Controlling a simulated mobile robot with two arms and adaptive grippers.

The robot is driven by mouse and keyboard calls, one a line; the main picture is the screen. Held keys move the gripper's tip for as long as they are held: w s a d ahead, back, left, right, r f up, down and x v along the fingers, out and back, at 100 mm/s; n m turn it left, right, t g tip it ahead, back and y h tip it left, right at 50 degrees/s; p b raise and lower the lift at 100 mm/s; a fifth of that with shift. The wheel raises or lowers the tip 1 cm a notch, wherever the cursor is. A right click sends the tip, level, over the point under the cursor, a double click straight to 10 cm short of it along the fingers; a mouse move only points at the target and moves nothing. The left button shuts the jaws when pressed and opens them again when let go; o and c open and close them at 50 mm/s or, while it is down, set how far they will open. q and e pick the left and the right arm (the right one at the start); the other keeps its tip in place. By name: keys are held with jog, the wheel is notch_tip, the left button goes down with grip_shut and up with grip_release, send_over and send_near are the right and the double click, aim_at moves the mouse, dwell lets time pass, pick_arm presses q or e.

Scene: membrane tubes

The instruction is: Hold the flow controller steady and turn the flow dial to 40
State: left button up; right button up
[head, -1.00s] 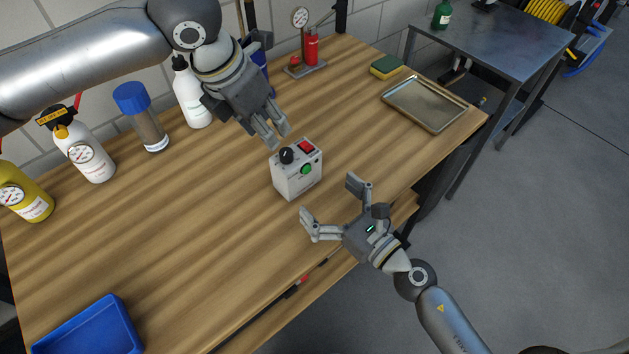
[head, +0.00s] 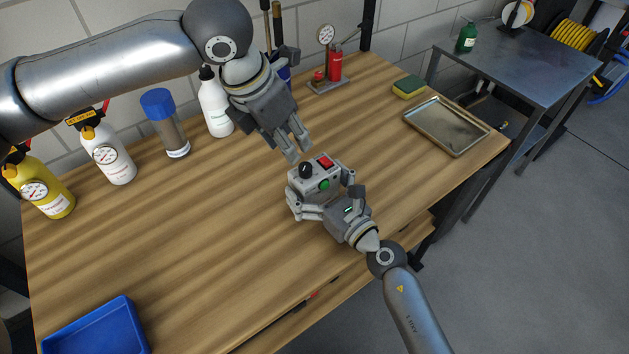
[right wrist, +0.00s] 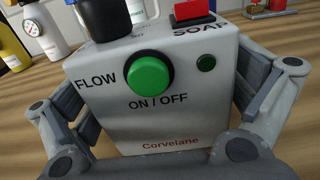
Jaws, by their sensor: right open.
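The flow controller (head: 311,173) is a pale grey box standing on the wooden bench. On its top are a black flow dial (head: 306,170) and a red switch (head: 325,162); a green button (head: 324,184) is on its front. In the right wrist view the box (right wrist: 150,110) reads FLOW, ON / OFF and Corvelane; the dial (right wrist: 105,18) is cut off by the top edge. My right gripper (head: 325,200) is open, its fingers on either side of the box. My left gripper (head: 295,150) hangs just above and behind the dial, its fingers close together; its opening is unclear. The dial's setting cannot be read.
A metal tray (head: 447,126) and a sponge (head: 409,86) lie at the right. Bottles and a blue-capped jar (head: 165,123) line the wall. A blue bin (head: 95,335) is at lower left. The middle left of the bench is clear.

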aim_at(305, 165)
pick_arm(q)
jog(key=shift+c, duration=0.3)
pick_arm(e)
jog(key=c, duration=1.1)
pick_arm(q)
notch_tip(305, 165, up, 3)
jog(key=w+d+m+g+y, duration=0.3)
jog(key=m, duration=1.5)
notch_tip(305, 165, down, 12)
jog(key=shift+a+f, duration=0.1)
dwell(0.6)
